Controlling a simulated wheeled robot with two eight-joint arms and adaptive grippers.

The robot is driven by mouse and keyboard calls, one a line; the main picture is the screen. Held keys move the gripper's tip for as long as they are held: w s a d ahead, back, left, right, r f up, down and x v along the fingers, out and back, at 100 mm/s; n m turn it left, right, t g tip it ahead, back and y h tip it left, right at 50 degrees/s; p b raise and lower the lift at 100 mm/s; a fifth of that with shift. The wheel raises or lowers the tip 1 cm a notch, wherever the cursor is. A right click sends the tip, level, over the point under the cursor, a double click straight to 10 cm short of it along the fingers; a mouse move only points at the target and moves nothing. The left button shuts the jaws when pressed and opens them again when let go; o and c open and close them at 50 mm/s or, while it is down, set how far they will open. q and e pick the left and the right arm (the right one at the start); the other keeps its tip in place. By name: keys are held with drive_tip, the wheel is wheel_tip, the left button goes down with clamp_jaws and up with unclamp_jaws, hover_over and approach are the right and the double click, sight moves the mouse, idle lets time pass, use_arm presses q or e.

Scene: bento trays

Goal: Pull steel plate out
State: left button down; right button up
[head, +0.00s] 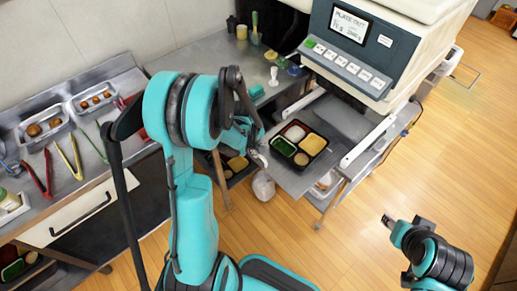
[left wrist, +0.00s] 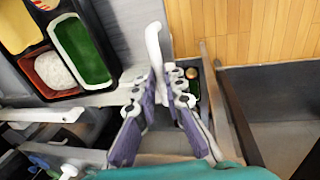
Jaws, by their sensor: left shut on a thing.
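The steel plate (head: 290,180) sticks out of the front of the machine in the head view. A black bento tray (head: 299,144) with several filled compartments lies on it. In the left wrist view the plate (left wrist: 133,35) is at the top, with part of the tray (left wrist: 114,62) to its left. A pale curved handle (left wrist: 154,42) stands at the plate's edge. My left gripper (left wrist: 165,82) is shut on this handle; its fingers partly hide the grip. In the head view the left gripper (head: 254,150) is at the plate's left edge. My right gripper (head: 388,220) is low at right, away from the plate.
The machine (head: 355,60) has a screen reading "PLATE OUT". White rails (head: 367,142) flank the plate. A steel counter (head: 85,150) with tongs and food pans is at left. Wooden floor (head: 430,150) is clear at right.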

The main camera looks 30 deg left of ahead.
use_arm(q)
drive_tip(key=c, duration=1.6)
unclamp_jaws()
drive_tip(key=r, duration=0.4)
drive_tip(key=s+r, duration=0.1)
drive_tip(key=r, duration=0.3)
drive_tip(key=s+a+r, duration=0.1)
drive_tip(key=r, duration=0.2)
drive_tip(key=shift+s+r, duration=0.1)
drive_tip(key=shift+r, duration=0.3)
drive_tip(key=s+d+r+m+t, duration=0.1)
drive_tip(key=s+d+r+m, duration=0.1)
drive_tip(key=s+d+m, duration=0.1)
drive_tip(key=s+d+r+m+t, duration=0.2)
drive_tip(key=s+d+m, duration=0.2)
drive_tip(key=d+m, duration=0.1)
drive_tip(key=s+d+r+m+t, duration=0.2)
drive_tip(key=s+d+r+m, duration=0.1)
drive_tip(key=s+d+m, duration=0.1)
drive_tip(key=shift+s+d+m+y, duration=0.15)
drive_tip(key=shift+d+m+y, duration=0.3)
drive_tip(key=shift+m, duration=0.55)
